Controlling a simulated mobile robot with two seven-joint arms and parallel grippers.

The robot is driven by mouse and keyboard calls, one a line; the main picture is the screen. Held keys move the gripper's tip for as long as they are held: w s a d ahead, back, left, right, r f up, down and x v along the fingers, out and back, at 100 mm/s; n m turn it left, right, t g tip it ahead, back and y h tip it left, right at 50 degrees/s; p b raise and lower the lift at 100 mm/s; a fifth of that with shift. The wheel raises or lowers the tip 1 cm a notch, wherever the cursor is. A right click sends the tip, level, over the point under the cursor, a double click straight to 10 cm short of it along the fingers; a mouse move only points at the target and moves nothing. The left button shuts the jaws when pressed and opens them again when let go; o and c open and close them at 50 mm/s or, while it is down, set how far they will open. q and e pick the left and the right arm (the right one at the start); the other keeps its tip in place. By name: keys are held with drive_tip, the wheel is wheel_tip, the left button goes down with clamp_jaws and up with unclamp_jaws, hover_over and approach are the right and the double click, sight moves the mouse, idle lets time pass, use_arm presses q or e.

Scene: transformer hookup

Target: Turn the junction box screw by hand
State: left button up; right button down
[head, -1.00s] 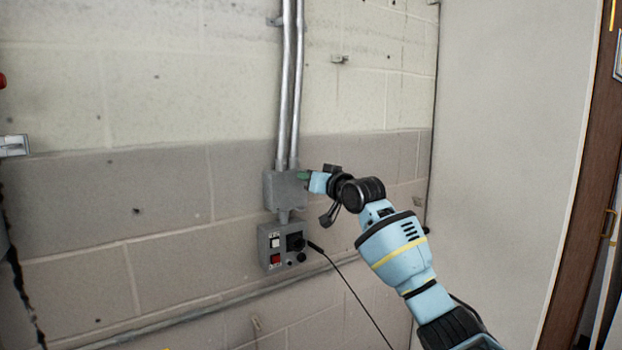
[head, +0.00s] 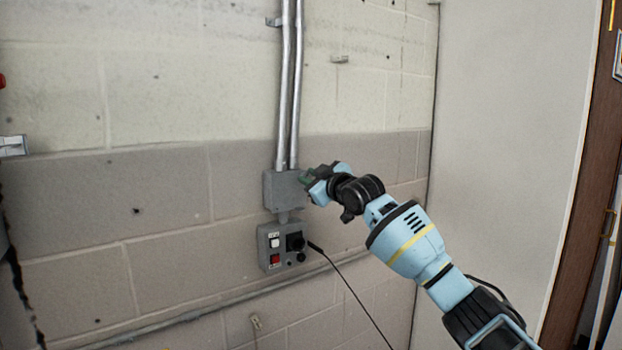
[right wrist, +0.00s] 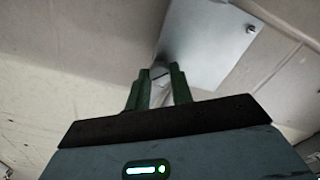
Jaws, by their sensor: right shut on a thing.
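The grey junction box (head: 284,190) is fixed to the wall under two metal conduits. In the right wrist view its smooth face (right wrist: 208,45) fills the top middle. My right gripper (head: 306,179) is at the right part of the box. In the right wrist view its green fingers (right wrist: 157,82) are close together at the box's near edge. They are shut on the junction box screw, which is mostly hidden between the fingertips. Another small screw (right wrist: 250,28) shows at the far corner of the face. My left gripper is not in view.
A control box (head: 282,247) with a white button, a red button and a black knob hangs just below. A black cable (head: 350,291) runs from it down to the right. Two conduits (head: 288,90) rise above. A door frame (head: 580,180) stands at far right.

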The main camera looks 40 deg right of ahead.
drive_tip(key=shift+r+n, duration=0.1)
drive_tip(key=shift+n, duration=0.3)
drive_tip(key=c, duration=1.2)
unclamp_jaws()
drive_tip(key=s, duration=0.7)
drive_tip(key=shift+s+a, duration=0.4)
drive_tip(key=shift+a, duration=0.05)
